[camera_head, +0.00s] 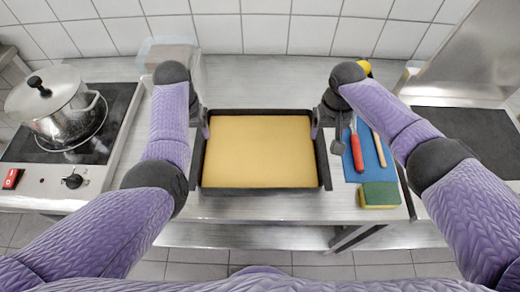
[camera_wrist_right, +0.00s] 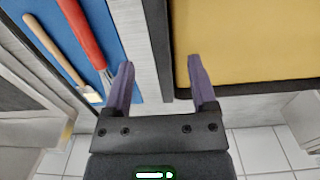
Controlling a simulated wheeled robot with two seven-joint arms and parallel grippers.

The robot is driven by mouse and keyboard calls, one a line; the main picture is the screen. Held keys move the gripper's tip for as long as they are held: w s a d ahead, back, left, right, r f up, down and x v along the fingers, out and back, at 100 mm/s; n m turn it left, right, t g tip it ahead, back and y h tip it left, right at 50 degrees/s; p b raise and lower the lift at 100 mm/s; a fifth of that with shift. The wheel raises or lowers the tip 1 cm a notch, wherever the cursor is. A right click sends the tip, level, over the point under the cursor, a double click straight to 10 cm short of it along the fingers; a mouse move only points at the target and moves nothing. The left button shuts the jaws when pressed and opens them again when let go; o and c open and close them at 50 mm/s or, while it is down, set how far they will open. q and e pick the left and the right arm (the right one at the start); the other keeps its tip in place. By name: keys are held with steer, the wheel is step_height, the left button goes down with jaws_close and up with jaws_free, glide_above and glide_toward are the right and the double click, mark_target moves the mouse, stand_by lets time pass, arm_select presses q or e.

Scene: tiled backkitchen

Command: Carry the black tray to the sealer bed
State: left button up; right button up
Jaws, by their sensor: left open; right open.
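The black tray (camera_head: 262,192), filled with a flat yellow layer, sits on the steel counter in the middle of the head view. My left gripper (camera_head: 204,124) is open at the tray's left wall, its fingers partly hidden by my arm. My right gripper (camera_head: 320,122) is open at the right wall. In the right wrist view, the fingers of my right gripper (camera_wrist_right: 161,78) are apart, one on each side of the tray's dark wall (camera_wrist_right: 160,40). The sealer bed appears to be the dark flat panel (camera_head: 470,138) at the right, under a raised metal lid (camera_head: 465,50).
A blue mat (camera_head: 373,165) with a red-handled tool (camera_head: 356,150) and a wooden-handled tool lies right of the tray. A yellow-green sponge (camera_head: 379,195) is at its front. A hob with a steel pot (camera_head: 55,105) is at the left. A tiled wall stands behind.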

mark_target(198, 145)
arm_select(q)
steer(key=shift+f, duration=2.4)
arm_select(e)
steer(key=shift+f, duration=2.4)
arm_select(q)
jaws_close()
arm_select(e)
jaws_close()
arm_select(q)
steer(key=shift+r, duration=0.1)
arm_select(e)
steer(key=shift+r, duration=0.1)
